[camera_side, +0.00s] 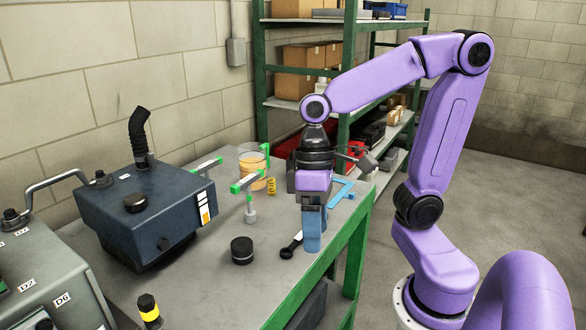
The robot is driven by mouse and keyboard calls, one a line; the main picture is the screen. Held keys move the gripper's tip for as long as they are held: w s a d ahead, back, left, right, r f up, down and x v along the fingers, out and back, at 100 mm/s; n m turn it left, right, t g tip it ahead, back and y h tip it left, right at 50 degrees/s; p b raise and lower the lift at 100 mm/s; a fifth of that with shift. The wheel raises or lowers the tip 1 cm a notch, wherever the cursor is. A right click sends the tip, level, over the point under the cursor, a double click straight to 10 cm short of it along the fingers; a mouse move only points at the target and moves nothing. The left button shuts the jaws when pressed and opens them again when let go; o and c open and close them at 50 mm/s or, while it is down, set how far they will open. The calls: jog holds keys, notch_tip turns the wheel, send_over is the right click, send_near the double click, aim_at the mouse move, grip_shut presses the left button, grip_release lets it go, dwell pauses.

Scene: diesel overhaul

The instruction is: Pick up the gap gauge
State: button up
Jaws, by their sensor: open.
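My gripper (312,245) points down over the right part of the grey bench, near its green front edge. Its blue fingers are open, and one largely hides the other from this side. A small dark tool with a ring-like end and a pale part (290,247) lies on the bench just left of the fingertips. It may be the gap gauge, but I cannot tell for sure. Its right end is close to or behind the fingers, and I cannot tell whether they touch it. A flat blue angled piece (343,190) lies behind and right of the gripper.
A black round cap (242,250) stands left of the dark tool. A green-tipped grey stand (250,205), a yellow coil (271,186) and an orange-filled beaker (252,170) are behind it. A dark blue tank (145,210) fills the left. Shelves (262,90) stand behind.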

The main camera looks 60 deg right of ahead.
jog(key=w+d+m+t+y, duration=0.1)
jog(key=w+d+m+y, duration=0.2)
jog(key=w+m, duration=0.45)
jog(key=w+d+m+t+y, duration=0.1)
jog(key=w+d+m+y, duration=0.15)
jog(key=w+m, duration=0.55)
jog(key=w+d+m+t, duration=0.5)
jog(key=w+d+m, duration=0.4)
jog(key=d, duration=0.5)
jog(key=s+d+m+t+h, duration=0.1)
jog(key=d+m+t+h, duration=0.45)
jog(key=d, duration=1.05)
jog(key=s+d+m+t+h, duration=0.1)
jog(key=s+d+m+t, duration=0.15)
jog(key=d+m, duration=1)
jog(key=n, duration=0.4)
send_near(289, 163)
jog(key=x, duration=0.3)
jog(key=d+x, duration=0.1)
jog(key=x, duration=0.3)
jog(key=d+x, duration=0.1)
jog(key=x, duration=0.3)
jog(key=shift+w+f, duration=0.2)
jog(key=shift+f, duration=0.15)
